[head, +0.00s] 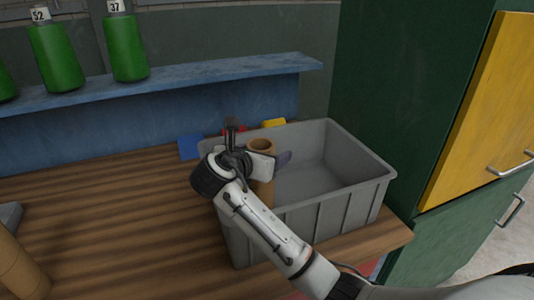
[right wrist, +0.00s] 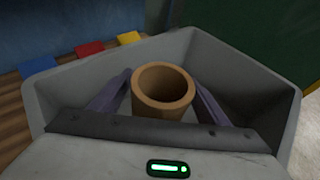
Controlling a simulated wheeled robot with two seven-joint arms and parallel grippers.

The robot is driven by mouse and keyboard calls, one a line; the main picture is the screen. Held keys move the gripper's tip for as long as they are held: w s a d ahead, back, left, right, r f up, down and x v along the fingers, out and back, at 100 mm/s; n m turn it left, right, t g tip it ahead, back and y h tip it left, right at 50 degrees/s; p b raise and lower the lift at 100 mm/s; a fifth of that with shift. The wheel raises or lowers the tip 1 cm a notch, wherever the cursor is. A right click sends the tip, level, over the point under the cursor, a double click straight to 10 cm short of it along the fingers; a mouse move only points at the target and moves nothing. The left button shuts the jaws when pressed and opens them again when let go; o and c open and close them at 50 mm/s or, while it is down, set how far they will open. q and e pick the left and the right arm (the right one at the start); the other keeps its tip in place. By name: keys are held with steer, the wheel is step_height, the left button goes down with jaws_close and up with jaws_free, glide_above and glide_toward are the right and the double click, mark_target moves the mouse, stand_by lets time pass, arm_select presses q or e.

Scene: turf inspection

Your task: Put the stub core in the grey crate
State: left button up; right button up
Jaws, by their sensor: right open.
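The grey crate (head: 340,150) stands on the wooden bench at its right end. It also shows in the right wrist view (right wrist: 265,92). A brown cardboard core (head: 262,180), which looks like the stub core, stands roughly upright at the crate's left part, its lower end hidden by the near wall and my arm. My right gripper (head: 268,158) is over the crate with its fingers on either side of the core. In the right wrist view the core (right wrist: 163,90) is between the open fingers, with gaps visible. I cannot see whether it rests on the crate floor. My left gripper is out of view.
Another brown core (head: 20,272) is at the lower left beside a grey object (head: 10,216). Blue (head: 190,146), red (right wrist: 89,49) and yellow (head: 273,123) flat pieces lie behind the crate. Green cones stand on the blue shelf (head: 190,78). The middle bench is clear.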

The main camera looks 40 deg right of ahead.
steer(key=v, duration=1.1)
steer(key=shift+a+p, duration=0.25)
steer(key=shift+p, duration=0.05)
